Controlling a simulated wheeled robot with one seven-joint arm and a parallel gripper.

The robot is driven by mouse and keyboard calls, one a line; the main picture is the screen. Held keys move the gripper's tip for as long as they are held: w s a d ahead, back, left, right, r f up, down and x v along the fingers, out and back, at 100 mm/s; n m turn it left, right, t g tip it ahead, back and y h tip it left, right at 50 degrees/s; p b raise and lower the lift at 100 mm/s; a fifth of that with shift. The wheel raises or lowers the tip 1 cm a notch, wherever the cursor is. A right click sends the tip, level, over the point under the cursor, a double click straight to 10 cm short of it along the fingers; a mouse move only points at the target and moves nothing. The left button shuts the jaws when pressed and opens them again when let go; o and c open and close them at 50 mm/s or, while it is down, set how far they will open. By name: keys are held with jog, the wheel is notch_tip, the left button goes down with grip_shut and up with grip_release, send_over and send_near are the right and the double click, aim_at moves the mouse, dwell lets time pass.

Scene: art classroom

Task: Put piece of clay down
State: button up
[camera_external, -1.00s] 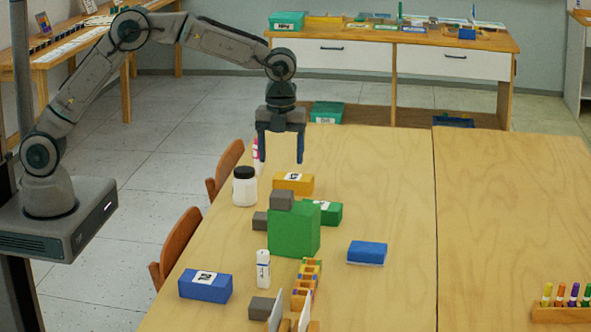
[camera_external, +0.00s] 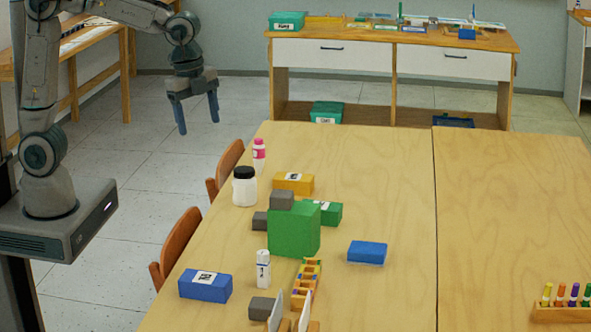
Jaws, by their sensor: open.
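My gripper (camera_external: 198,116) is open and empty, raised over the floor left of the table's far end, apart from everything on the table (camera_external: 380,190). Which thing is the piece of clay is not certain. Small grey blocks that may be clay are on the table: one (camera_external: 281,200) rests against or on top of the large green block (camera_external: 294,232), one (camera_external: 260,221) lies just left of it, and one (camera_external: 262,308) lies near the front. Labelled packs also lie there: yellow (camera_external: 293,183), green (camera_external: 331,213) and blue (camera_external: 205,286).
A white jar with black lid (camera_external: 244,188), a pink-capped bottle (camera_external: 259,155), a white bottle (camera_external: 263,269) and a blue eraser-like block (camera_external: 367,252) stand around the cluster. Two chairs (camera_external: 180,240) line the left edge. The table's right half is mostly clear, with a marker rack (camera_external: 563,312) at front.

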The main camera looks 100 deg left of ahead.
jog(key=s+d+f+n, duration=0.1)
jog(key=s+n, duration=0.3)
jog(key=s, duration=0.5)
jog(key=s+d+f+n+t, duration=0.1)
jog(key=s+d+f+n, duration=0.1)
jog(key=s, duration=0.7)
jog(key=f+n, duration=0.1)
jog(key=n, duration=0.1)
jog(key=shift+d+n, duration=0.2)
jog(key=shift+n, duration=0.1)
jog(key=shift+w, duration=0.1)
dwell(2.8)
